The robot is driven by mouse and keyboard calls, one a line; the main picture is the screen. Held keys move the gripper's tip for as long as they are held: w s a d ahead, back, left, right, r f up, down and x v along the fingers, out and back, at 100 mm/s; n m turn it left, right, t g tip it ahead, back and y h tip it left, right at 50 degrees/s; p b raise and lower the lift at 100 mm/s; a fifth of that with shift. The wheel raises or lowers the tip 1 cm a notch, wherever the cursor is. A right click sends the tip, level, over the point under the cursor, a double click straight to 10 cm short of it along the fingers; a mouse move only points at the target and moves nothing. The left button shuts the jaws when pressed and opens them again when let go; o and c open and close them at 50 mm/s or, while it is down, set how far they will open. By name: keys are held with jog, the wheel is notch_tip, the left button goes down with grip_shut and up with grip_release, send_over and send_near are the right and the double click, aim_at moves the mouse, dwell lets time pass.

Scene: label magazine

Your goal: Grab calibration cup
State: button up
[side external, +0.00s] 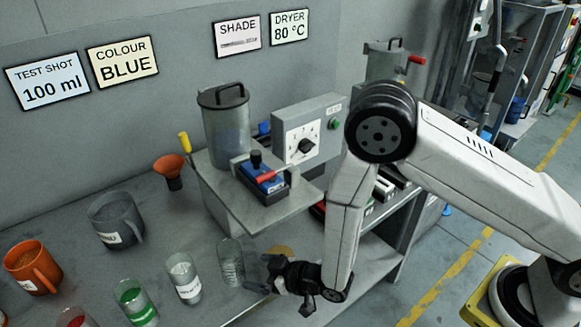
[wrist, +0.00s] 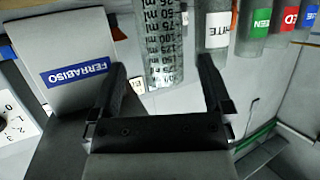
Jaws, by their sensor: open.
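The calibration cup is a clear cup with dark ml graduations. It stands on the bench in the side view (side external: 230,264) and reaches down from the top middle of the wrist view (wrist: 160,38). My gripper (side external: 258,275) is low over the bench, just right of the cup in the side view. In the wrist view my gripper (wrist: 162,72) has its two fingers spread, with the cup lined up ahead between them. The gap looks empty, and I see no finger touching the cup.
A white-labelled cup (side external: 184,278) stands close beside the calibration cup, then a green cup (side external: 136,302) and a red cup (side external: 74,318). A grey jug (side external: 116,220), orange jug (side external: 32,267) and orange funnel (side external: 169,166) are farther left. A dial unit (side external: 309,128) stands behind.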

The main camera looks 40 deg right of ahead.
aim_at(242, 267)
jog(key=shift+x, duration=1.25)
jog(key=shift+x, duration=2.6)
jog(key=c, duration=1)
jog(key=shift+c, duration=0.2)
jog(key=shift+r, duration=0.15)
